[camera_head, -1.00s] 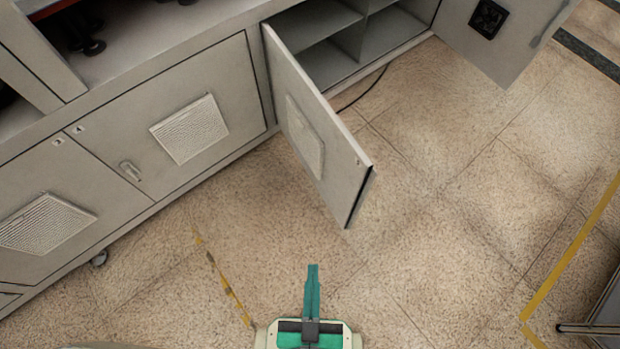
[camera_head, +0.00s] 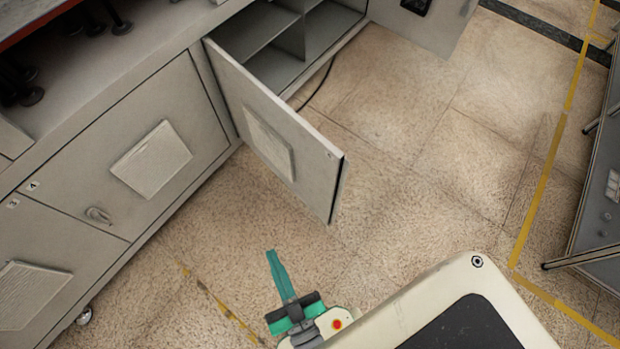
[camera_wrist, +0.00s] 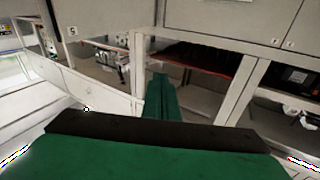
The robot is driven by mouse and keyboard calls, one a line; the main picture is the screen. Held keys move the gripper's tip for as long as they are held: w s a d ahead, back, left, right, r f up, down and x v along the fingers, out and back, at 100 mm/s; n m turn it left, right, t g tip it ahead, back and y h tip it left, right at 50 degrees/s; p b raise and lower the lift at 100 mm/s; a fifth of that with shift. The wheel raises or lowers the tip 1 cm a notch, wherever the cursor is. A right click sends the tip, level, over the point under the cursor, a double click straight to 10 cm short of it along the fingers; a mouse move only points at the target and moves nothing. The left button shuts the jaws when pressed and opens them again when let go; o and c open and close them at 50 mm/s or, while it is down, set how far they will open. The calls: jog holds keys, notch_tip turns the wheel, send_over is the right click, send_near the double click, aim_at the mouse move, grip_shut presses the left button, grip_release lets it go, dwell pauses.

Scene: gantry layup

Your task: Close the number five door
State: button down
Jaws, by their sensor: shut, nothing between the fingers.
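A grey door (camera_head: 275,130) with a square vent panel stands open beside the door labelled 4, hinged at its left end on the cabinet front. Its free edge points toward the lower right, and its small number label is too small to read. The compartment (camera_head: 290,35) behind it shows bare shelves. My gripper (camera_head: 272,254), with green fingers, is shut and empty, below and left of the door's free edge and apart from it in the picture. In the wrist view the closed fingers (camera_wrist: 160,78) point toward the cabinet; a pale panel (camera_wrist: 75,85) lies to their left.
The door labelled 4 (camera_head: 130,150) is shut, with a handle low on its left. Another door (camera_head: 430,20) stands open at the top. A dark-topped bench (camera_head: 600,200) stands at the right. The speckled floor (camera_head: 430,190) between is clear.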

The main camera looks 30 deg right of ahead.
jog(key=w+d+f+m+t+h, duration=0.1)
jog(key=w+d+f+m+h, duration=0.25)
jog(key=w+h, duration=0.25)
jog(key=m+g+h, duration=1)
jog(key=g, duration=0.6)
send_near(321, 172)
jog(key=x, duration=0.6)
jog(key=shift+w+d+f, duration=0.15)
jog(key=shift+d, duration=0.05)
